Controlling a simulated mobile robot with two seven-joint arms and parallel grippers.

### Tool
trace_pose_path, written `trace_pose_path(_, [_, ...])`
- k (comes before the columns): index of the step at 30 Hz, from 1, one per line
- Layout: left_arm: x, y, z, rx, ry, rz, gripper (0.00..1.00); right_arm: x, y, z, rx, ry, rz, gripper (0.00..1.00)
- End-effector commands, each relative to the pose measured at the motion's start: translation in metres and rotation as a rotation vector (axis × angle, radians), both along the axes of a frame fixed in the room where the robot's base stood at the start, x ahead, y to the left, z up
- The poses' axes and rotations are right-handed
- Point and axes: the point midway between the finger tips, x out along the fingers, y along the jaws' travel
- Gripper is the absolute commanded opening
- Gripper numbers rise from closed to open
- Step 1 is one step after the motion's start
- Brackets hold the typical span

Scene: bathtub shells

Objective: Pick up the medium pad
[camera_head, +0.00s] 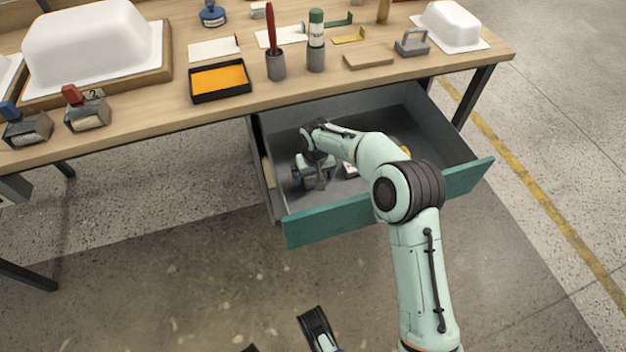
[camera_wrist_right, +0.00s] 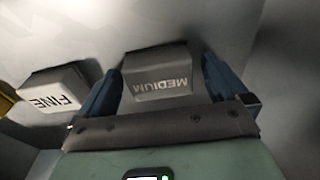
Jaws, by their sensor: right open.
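In the head view my right gripper (camera_head: 313,178) reaches down into the left part of the open drawer (camera_head: 345,222) and hides the medium pad. Black parts at the bottom edge of the head view may be my left gripper; its jaws are not clear.
A similar pad marked FINE (camera_wrist_right: 57,95) lies beside the medium pad, left in the wrist view. A yellow item (camera_wrist_right: 6,104) shows past it. The workbench (camera_head: 215,112) above holds white shells, a black tray with orange (camera_head: 220,80) and tools.

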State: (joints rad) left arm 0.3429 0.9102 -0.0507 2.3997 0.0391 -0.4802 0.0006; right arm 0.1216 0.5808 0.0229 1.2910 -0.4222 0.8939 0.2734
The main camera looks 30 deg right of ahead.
Motion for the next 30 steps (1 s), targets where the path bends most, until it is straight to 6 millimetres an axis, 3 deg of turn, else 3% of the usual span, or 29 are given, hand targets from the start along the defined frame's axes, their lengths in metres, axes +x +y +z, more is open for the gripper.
trace_pose_path(5, [0.0,0.0,0.001,0.0,-0.001,0.0,0.43,0.0,0.0,0.001,0.0,-0.002,0.0,0.97])
trace_pose_path(9, [0.0,0.0,0.001,0.0,-0.001,-0.001,0.43,0.0,0.0,0.001,0.0,-0.001,0.0,0.51])
trace_pose_path(10, [0.001,0.0,0.001,0.0,-0.002,-0.001,0.43,0.0,0.0,0.001,0.0,-0.001,0.0,0.44])
trace_pose_path(18, [0.001,0.0,0.001,0.0,-0.004,0.0,0.43,0.0,0.0,0.002,0.0,-0.002,0.0,0.44])
trace_pose_path(22, [0.005,-0.001,0.005,0.001,-0.017,-0.002,0.43,0.001,0.0,0.012,-0.001,-0.004,0.0,0.44])
trace_pose_path(26, [0.018,-0.003,0.015,0.003,-0.059,-0.005,0.43,0.001,0.0,0.037,-0.002,-0.007,-0.001,0.44])
trace_pose_path(30, [0.036,-0.005,0.032,0.006,-0.124,-0.01,0.43,0.001,0.0,0.077,-0.001,-0.008,-0.001,0.44])
